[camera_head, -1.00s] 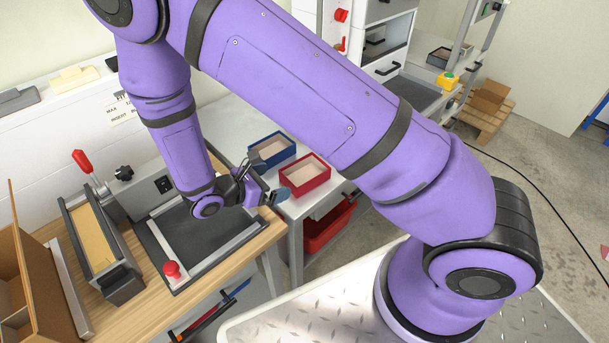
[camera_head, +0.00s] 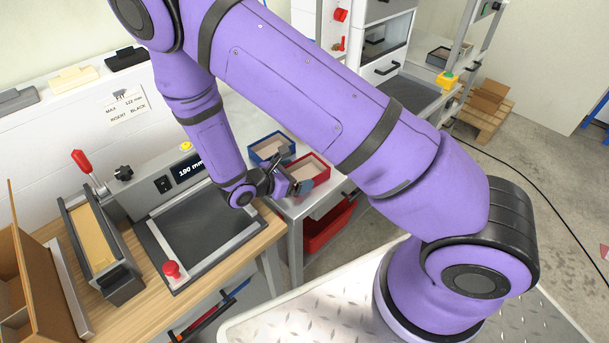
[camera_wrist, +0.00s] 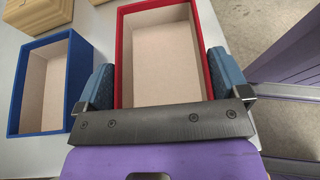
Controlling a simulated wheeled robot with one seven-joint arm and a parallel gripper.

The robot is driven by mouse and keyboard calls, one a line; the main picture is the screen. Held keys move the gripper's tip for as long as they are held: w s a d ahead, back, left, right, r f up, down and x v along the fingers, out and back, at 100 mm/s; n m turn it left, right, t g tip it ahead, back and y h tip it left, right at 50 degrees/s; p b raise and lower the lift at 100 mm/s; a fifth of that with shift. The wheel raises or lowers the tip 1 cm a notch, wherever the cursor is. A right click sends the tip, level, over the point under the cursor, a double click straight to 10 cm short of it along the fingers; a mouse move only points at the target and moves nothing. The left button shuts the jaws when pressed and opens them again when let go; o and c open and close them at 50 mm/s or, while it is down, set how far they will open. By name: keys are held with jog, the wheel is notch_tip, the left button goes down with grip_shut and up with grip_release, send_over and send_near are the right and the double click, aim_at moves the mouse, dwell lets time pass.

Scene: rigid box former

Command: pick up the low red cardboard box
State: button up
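The low red cardboard box (camera_head: 316,167) is open-topped with a pale inside and sits on the light side table. My gripper (camera_head: 290,180) is at its near side, partly covering it in the head view. In the wrist view, the red box (camera_wrist: 205,62) lies between the two blue-grey fingers of my gripper (camera_wrist: 160,88), which are spread wide on either side of its near end. The near wall is hidden behind the gripper's dark bar. I cannot tell whether the fingers touch the walls.
A similar blue box (camera_wrist: 20,100) stands just left of the red one, close to the left finger. A tan box (camera_wrist: 52,12) lies beyond it. A red bin (camera_head: 325,230) is under the table. The workbench with a black plate (camera_head: 205,225) is at left.

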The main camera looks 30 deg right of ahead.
jog(key=c, duration=0.4)
jog(key=shift+c, duration=0.2)
